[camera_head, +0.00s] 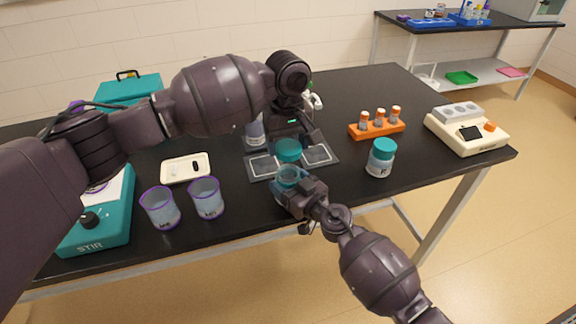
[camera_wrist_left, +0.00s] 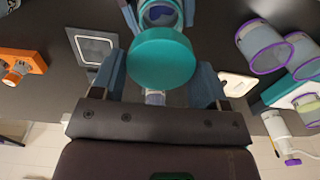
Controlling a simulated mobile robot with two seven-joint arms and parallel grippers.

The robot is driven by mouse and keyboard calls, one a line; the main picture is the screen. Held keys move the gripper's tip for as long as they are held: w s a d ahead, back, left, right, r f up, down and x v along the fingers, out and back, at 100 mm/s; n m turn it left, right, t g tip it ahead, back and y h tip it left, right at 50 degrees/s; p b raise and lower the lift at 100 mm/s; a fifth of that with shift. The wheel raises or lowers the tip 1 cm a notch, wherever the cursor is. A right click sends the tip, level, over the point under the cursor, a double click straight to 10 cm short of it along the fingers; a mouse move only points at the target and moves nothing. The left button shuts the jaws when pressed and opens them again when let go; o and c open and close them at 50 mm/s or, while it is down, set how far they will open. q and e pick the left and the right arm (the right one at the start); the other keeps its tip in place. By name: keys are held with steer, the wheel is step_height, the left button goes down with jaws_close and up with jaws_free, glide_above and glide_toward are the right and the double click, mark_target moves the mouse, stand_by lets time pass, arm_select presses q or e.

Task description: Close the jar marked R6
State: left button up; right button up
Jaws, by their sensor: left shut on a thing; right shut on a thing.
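A teal lid (camera_head: 288,149) is in my left gripper (camera_head: 300,138), and its round top fills the middle of the left wrist view (camera_wrist_left: 162,60) between the fingers. An open jar with bluish contents (camera_head: 287,176) is held by my right gripper (camera_head: 290,190) near the table's front edge. The lid is above the jar and apart from it. The jar's mouth shows beyond the lid in the left wrist view (camera_wrist_left: 160,14). No marking on this held jar can be read. Another jar with a teal lid on (camera_head: 380,158) stands to the right; its label is too small to read surely.
A dark mat with pale squares (camera_head: 262,165) lies under the left gripper. Two purple-rimmed beakers (camera_head: 207,198), a white tray (camera_head: 185,168) and a teal stirrer (camera_head: 95,225) are left. An orange rack (camera_head: 377,129) and a cream device (camera_head: 466,130) are right. A bottle (camera_head: 255,131) stands behind.

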mark_target(290, 166)
arm_select(q)
steer(key=shift+f, duration=2)
steer(key=shift+f, duration=0.1)
steer(key=shift+f, duration=0.8)
steer(key=shift+f, duration=0.5)
arm_select(e)
steer(key=c, duration=0.4)
arm_select(q)
steer(key=m, duration=0.7)
steer(key=shift+d, duration=0.2)
arm_select(e)
steer(key=shift+c, duration=0.2)
arm_select(q)
steer(key=m, duration=0.6)
steer(key=shift+d, duration=0.1)
